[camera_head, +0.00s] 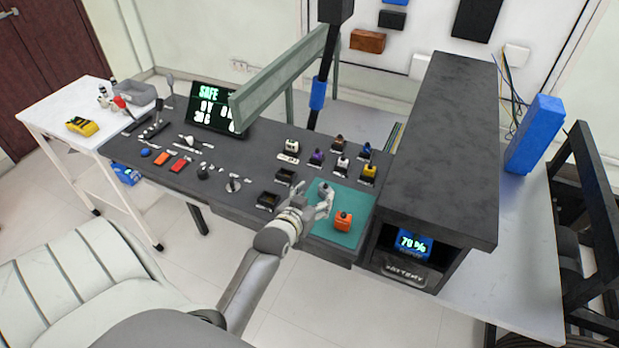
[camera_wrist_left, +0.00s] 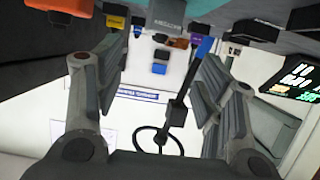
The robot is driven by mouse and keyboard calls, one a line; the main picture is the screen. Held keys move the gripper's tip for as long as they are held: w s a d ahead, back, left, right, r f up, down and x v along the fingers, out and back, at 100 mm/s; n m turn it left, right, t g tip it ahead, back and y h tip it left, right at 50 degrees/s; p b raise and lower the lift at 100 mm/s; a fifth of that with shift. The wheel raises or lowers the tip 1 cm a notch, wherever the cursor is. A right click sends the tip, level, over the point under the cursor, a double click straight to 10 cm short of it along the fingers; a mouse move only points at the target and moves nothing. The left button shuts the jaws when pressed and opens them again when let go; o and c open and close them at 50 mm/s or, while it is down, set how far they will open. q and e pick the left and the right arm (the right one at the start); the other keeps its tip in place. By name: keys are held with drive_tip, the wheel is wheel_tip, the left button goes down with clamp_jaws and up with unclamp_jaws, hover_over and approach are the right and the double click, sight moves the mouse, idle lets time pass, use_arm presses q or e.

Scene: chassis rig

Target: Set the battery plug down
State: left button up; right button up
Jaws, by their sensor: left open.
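An orange plug with a dark top (camera_head: 343,220), which I take to be the battery plug, stands on the green mat (camera_head: 325,233) at the front of the dark console. My left gripper (camera_head: 327,200) is over the mat, just left of and behind the plug. It is open, with nothing between its fingers, and apart from the plug. In the left wrist view the open fingers (camera_wrist_left: 160,65) show with a clear gap, and an orange block (camera_wrist_left: 62,6), likely the same plug, lies outside them at the top left. My right gripper is not in view.
Several coloured plugs (camera_head: 343,160) stand in rows behind the mat. A dark raised housing (camera_head: 435,140) with a 70 % battery display (camera_head: 412,243) rises to the right. A green-grey beam (camera_head: 280,75) crosses above the console. Switches and a SAFE screen (camera_head: 215,108) are left.

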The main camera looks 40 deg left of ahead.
use_arm(q)
drive_tip(key=shift+v, duration=1.35)
drive_tip(key=s+d+f+m+g+h, duration=0.1)
drive_tip(key=s+d+m+g+h, duration=0.1)
drive_tip(key=s+d+g, duration=0.55)
drive_tip(key=s+d+f+m+g+h, duration=0.1)
drive_tip(key=s+d+f+m+g, duration=0.15)
drive_tip(key=s+d, duration=0.9)
drive_tip(key=s+a+f, duration=0.1)
drive_tip(key=s+f, duration=0.1)
drive_tip(key=f, duration=0.7)
drive_tip(key=s+a+f+g+b, duration=0.1)
drive_tip(key=s+a+f, duration=0.1)
drive_tip(key=f, duration=0.8)
drive_tip(key=s+a+f, duration=0.1)
drive_tip(key=s+f, duration=0.2)
drive_tip(key=f, duration=0.6)
drive_tip(key=s+a+f+g, duration=0.1)
drive_tip(key=s+a+f, duration=0.1)
drive_tip(key=s+f, duration=1.3)
drive_tip(key=shift+s+a+g, duration=0.25)
drive_tip(key=shift+a+g, duration=0.05)
drive_tip(key=shift+a, duration=0.05)
